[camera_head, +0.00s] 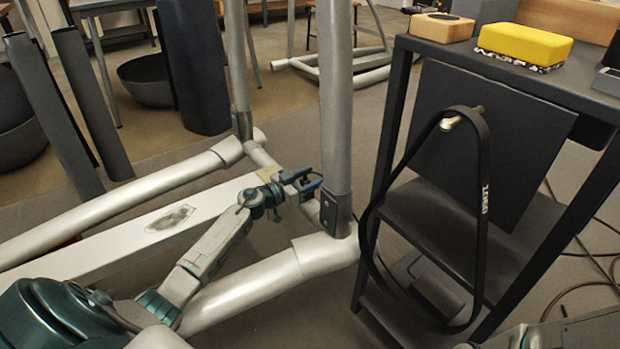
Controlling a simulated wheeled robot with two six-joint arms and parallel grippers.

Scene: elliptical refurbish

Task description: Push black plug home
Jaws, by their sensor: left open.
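My left gripper (312,186) is open, at the foot of the grey upright tube (336,100) of the elliptical frame, its fingertips pointing right toward the tube. A small black block (337,212) sits low on this tube, just above the joint with the floor tube, and could be the black plug. The gripper's tips are close beside it, a little above and to the left. I cannot tell whether they touch it or how deep the block sits. My right gripper is out of view; only part of that arm shows at the bottom right.
A white rail (115,232) and thick floor tubes (262,292) lie around my left arm. A black shelf cart (384,150) stands at the right with a black belt (480,225) hanging on it. A yellow block (524,44) lies on its top. Cables lie on the floor.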

